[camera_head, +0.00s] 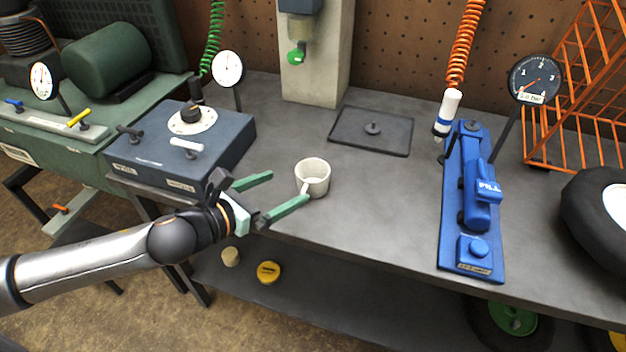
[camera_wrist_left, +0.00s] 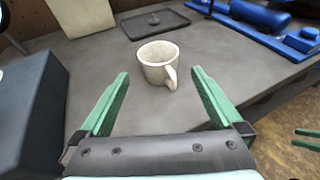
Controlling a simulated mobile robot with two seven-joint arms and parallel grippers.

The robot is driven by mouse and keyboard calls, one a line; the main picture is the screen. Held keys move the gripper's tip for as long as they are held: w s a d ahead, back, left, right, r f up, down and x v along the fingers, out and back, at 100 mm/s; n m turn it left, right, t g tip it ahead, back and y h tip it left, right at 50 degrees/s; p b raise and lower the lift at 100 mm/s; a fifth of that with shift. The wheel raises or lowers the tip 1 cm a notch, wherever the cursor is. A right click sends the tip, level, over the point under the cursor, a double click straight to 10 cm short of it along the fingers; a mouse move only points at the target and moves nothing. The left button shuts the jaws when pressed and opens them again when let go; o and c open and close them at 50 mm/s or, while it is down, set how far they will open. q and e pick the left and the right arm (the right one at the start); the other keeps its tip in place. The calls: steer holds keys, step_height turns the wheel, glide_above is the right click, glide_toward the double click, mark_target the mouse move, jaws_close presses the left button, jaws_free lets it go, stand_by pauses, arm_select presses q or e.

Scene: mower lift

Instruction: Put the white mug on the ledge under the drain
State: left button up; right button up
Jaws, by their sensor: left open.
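The white mug (camera_head: 313,177) stands upright near the front edge of the grey bench, its handle towards the front. My left gripper (camera_head: 279,192) is open and empty, just left of the mug. In the left wrist view the mug (camera_wrist_left: 159,64) is ahead of the two green fingers (camera_wrist_left: 158,95), not between them. A small pale ledge (camera_head: 58,227) with an orange-handled valve (camera_head: 62,209) sits low under the green machine at the left; this may be the ledge and drain. Green tips of what seems my right gripper (camera_wrist_left: 307,139) show at the left wrist view's right edge.
A dark blue box (camera_head: 180,150) with knobs stands left of my gripper. A flat dark tray (camera_head: 345,128) lies behind the mug, near a grey post (camera_head: 322,60) with a green valve. A blue fixture (camera_head: 470,245) stands right. Bench surface right of the mug is clear.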

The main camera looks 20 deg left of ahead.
mark_target(302, 179)
arm_select(q)
steer(key=x, duration=0.9)
steer(key=shift+w+f, duration=0.1)
steer(key=shift+f, duration=0.1)
steer(key=shift+c, duration=0.2)
steer(key=shift+a, duration=0.1)
steer(key=c, duration=1.3)
